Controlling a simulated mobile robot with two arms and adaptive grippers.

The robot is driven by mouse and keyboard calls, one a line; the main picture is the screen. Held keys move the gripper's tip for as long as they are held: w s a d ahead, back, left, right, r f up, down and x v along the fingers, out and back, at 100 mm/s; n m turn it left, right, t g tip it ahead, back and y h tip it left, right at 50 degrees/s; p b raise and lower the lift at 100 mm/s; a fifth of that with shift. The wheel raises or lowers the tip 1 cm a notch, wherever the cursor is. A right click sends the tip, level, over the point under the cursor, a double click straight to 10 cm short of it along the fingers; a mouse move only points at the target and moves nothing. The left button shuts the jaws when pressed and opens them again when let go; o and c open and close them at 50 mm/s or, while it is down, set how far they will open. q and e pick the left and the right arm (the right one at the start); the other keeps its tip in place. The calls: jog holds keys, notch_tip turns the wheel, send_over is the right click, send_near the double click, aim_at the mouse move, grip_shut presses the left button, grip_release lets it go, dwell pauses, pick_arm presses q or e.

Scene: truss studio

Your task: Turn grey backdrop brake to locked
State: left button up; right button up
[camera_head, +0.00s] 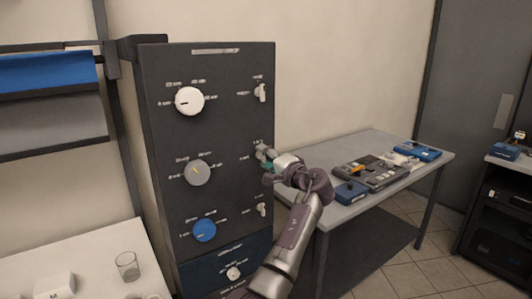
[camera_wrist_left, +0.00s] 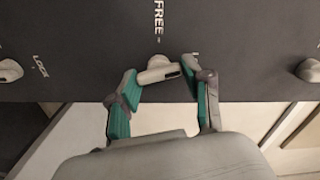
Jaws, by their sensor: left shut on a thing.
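The grey backdrop brake (camera_wrist_left: 157,75) is a small pale lever knob on the dark panel (camera_head: 225,110), in the middle row, right of the grey dial (camera_head: 196,173). My left gripper (camera_head: 265,158) is at this knob and mostly hides it in the head view. In the left wrist view, the teal-padded fingers of my left gripper (camera_wrist_left: 160,78) are shut on the knob, one at each end. The FREE label is just above it, and another label is partly hidden by a finger. My right gripper is not in view.
Similar brake levers sit above (camera_head: 261,92) and below (camera_head: 262,210) on the panel, beside a white dial (camera_head: 189,101) and a blue dial (camera_head: 204,230). A grey table (camera_head: 345,150) with a mixer (camera_head: 370,173) stands to the right. A glass (camera_head: 127,266) stands at lower left.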

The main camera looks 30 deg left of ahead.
pick_arm(q)
jog(key=shift+r+m+p, duration=0.15)
jog(key=shift+m+p, duration=0.8)
jog(key=shift+m, duration=0.65)
jog(key=o, duration=1.2)
jog(key=shift+w, duration=0.1)
jog(key=shift+c, duration=0.2)
jog(key=shift+f, duration=0.2)
jog(key=shift+d, duration=0.1)
jog(key=v, duration=1.1)
jog(key=shift+s+d, duration=0.2)
jog(key=shift+d, duration=0.15)
